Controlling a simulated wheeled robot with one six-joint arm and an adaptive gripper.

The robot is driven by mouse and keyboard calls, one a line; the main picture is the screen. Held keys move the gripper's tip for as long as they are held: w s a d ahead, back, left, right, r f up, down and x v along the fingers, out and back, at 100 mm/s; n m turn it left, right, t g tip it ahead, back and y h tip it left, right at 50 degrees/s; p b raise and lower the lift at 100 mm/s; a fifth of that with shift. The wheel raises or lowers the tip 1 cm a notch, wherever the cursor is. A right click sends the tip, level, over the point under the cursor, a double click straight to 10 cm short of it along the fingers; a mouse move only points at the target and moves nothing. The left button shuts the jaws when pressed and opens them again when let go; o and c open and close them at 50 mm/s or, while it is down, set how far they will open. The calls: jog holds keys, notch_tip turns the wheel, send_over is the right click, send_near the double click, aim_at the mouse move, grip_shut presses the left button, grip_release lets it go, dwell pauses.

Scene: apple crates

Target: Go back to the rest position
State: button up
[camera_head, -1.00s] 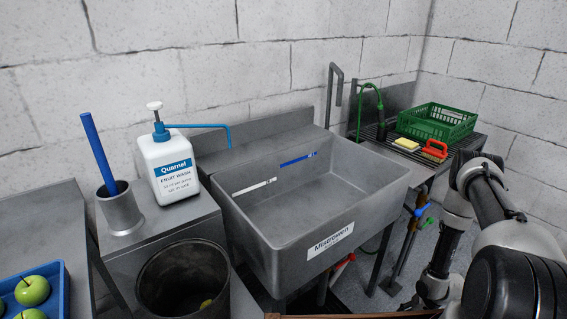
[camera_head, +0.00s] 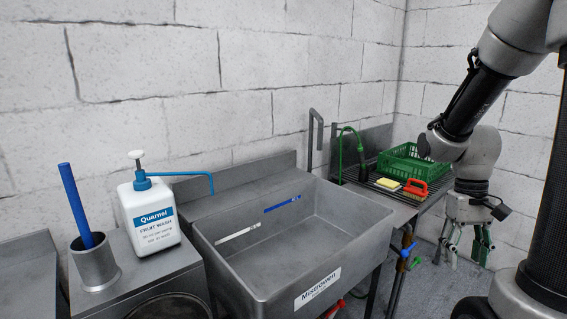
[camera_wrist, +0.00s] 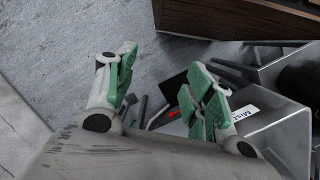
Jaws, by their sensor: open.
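My gripper (camera_head: 467,243) hangs at the right in the head view, in front of the draining rack and to the right of the sink. Its fingers point down. In the wrist view my gripper (camera_wrist: 160,95) shows two green-padded fingers spread apart with nothing between them. The floor and part of the sink lie beyond them. The fingers touch nothing that I can see.
The grey sink (camera_head: 345,262) is empty. A white Quarnel bottle (camera_head: 150,215) and a holder (camera_head: 95,262) with a blue stick stand left of it. A green crate (camera_head: 408,160), yellow sponge (camera_head: 388,183) and orange brush (camera_head: 415,189) are on the rack (camera_head: 372,183). A brown wooden box (camera_wrist: 240,18) shows in the wrist view.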

jog(key=s+a+r+t, duration=0.2)
jog(key=a+r+t, duration=0.1)
jog(key=r, duration=0.4)
jog(key=s+a+r+n+t, duration=0.1)
jog(key=s+a+r+t, duration=0.2)
jog(key=r, duration=0.4)
jog(key=shift+a+r+n+t, duration=0.2)
jog(key=shift+n+t, duration=0.1)
jog(key=shift+t, duration=0.3)
jog(key=shift+s, duration=0.1)
